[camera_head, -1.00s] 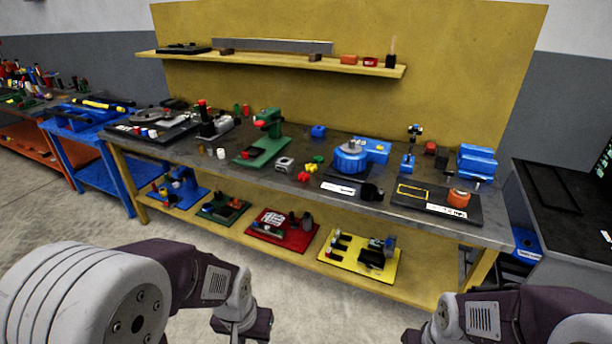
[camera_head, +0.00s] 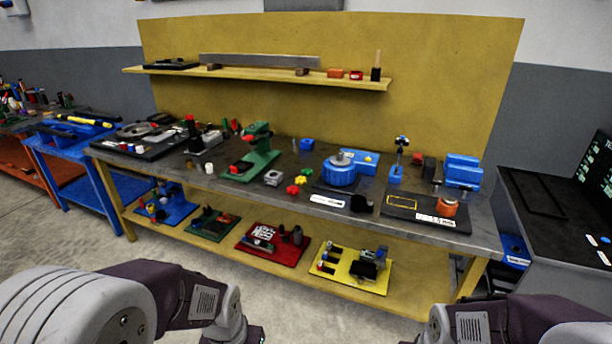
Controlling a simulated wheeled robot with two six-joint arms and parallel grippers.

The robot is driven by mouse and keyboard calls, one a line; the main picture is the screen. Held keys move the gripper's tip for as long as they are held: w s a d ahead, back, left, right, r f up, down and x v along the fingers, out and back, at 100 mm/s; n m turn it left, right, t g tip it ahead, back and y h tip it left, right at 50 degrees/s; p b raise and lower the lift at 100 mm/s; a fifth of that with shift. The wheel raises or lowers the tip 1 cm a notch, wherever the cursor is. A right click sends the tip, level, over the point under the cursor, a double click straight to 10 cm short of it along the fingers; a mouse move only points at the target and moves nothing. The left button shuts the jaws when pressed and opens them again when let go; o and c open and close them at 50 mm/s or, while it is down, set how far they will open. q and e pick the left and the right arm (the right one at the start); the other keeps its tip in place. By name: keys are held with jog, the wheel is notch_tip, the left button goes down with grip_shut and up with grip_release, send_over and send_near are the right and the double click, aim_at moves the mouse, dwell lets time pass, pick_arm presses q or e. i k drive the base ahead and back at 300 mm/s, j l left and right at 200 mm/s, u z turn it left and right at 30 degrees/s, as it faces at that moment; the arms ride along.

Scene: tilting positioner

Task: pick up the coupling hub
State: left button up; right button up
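I cannot tell for sure which part is the coupling hub. A round black part (camera_head: 361,204) lies at the bench's front edge beside a white label. An orange-brown cylinder (camera_head: 448,207) stands on a dark plate at the right. A grey block with a round opening (camera_head: 273,178) lies left of centre. The blue positioner with a round grey top (camera_head: 342,172) stands behind the black part. My two arms reach in at the bottom corners, well short of the bench. Their fingers are cut off by the lower edge, and nothing held shows.
The workbench (camera_head: 290,206) has a lower shelf with several coloured trays and a yellow back panel. A green press (camera_head: 258,153) and small red and yellow parts stand on top. A dark table (camera_head: 545,235) adjoins at the right. Floor shows in front.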

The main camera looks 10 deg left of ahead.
aim_at(358, 203)
jog(key=i+j+z, duration=0.2)
jog(key=i+j, duration=0.35)
jog(key=i, duration=0.15)
jog(key=i+j+z, duration=0.25)
jog(key=i+j, duration=0.4)
jog(key=i+j+z, duration=0.2)
jog(key=i+j, duration=0.4)
jog(key=j, duration=0.25)
